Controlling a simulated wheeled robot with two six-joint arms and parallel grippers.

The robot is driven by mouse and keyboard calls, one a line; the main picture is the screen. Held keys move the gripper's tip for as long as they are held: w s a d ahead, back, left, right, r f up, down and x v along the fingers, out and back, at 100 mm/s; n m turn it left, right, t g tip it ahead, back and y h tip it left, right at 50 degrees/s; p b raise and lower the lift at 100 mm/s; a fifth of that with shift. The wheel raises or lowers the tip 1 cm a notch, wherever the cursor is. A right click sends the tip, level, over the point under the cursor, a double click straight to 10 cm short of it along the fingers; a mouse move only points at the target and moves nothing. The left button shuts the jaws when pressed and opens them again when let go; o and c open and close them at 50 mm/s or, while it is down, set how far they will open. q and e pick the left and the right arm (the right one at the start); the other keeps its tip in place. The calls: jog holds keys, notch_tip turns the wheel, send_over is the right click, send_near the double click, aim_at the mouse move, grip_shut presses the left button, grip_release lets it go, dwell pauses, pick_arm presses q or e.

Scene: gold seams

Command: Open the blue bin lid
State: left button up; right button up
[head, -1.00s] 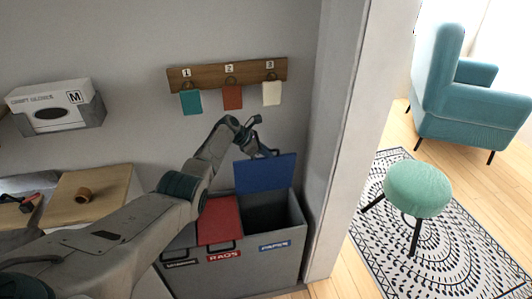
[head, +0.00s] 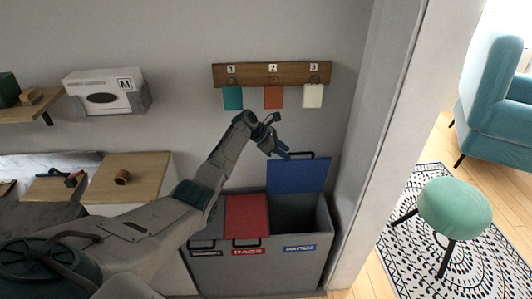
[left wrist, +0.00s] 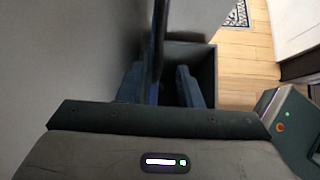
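The blue bin lid (head: 298,176) stands raised, nearly upright, at the back of the paper bin (head: 298,212), whose dark opening shows. The lid's dark handle (head: 300,155) shows at its top edge. My left gripper (head: 279,150) is just left of the handle, by the lid's upper left corner. In the left wrist view its two fingers (left wrist: 160,72) are apart, with a thin dark edge, seemingly the lid seen edge-on, running between or beyond them. Whether anything touches is unclear. My right gripper is out of view.
A red lid (head: 247,216) lies closed beside the opening, above the rags label. A hook board (head: 272,75) with hanging cloths is on the wall above. A wall edge (head: 368,150) stands right of the bins. A wooden board (head: 125,180) lies at left.

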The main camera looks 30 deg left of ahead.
pick_arm(q)
jog(key=s+a+b, duration=0.1)
jog(key=s+a, duration=0.3)
jog(key=a, duration=0.1)
jog(key=shift+s+a, duration=0.15)
jog(key=shift+a, duration=0.2)
